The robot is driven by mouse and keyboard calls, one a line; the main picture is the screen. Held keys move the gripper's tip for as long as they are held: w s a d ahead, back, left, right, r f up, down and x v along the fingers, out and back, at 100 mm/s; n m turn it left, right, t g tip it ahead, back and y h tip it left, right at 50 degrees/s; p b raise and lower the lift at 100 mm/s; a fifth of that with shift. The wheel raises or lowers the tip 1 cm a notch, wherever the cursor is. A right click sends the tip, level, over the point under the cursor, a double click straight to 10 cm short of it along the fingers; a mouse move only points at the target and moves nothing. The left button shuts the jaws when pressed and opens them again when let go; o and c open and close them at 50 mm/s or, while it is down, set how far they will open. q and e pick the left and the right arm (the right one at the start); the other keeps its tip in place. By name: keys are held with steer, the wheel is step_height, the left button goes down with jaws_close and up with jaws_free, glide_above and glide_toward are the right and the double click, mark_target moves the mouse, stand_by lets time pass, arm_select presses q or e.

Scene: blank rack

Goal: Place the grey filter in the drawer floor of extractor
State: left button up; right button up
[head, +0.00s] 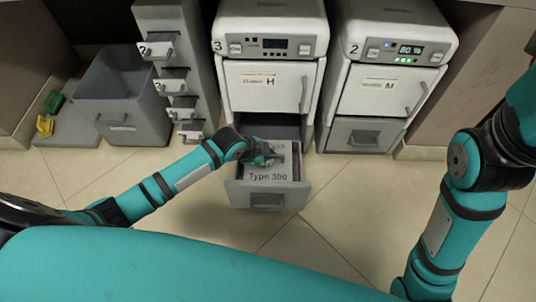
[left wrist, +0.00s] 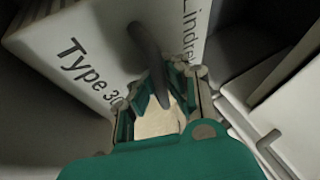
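The grey filter (head: 270,174), a light block marked "Type 300" with a dark handle, lies within the open drawer (head: 266,200) of the extractor numbered 3 (head: 270,45). My left gripper (head: 268,153) is at the filter's handle, over the drawer. In the left wrist view the filter (left wrist: 95,60) shows its lettering, and its handle (left wrist: 150,60) stands between the spread fingers (left wrist: 160,105). A gap shows between the fingers, so it looks open around the handle. Whether the filter rests fully on the drawer floor is hidden. My right gripper is out of view.
A second extractor (head: 388,50), numbered 2, stands to the right with its drawer (head: 362,135) shut. A narrow drawer rack (head: 172,70) stands left. Further left are a grey bin (head: 125,100) and green and yellow pieces (head: 48,115). The tiled floor in front is clear.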

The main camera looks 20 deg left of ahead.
arm_select(q)
steer(key=o, duration=0.4)
steer(key=shift+c, duration=0.2)
steer(key=shift+r, duration=0.15)
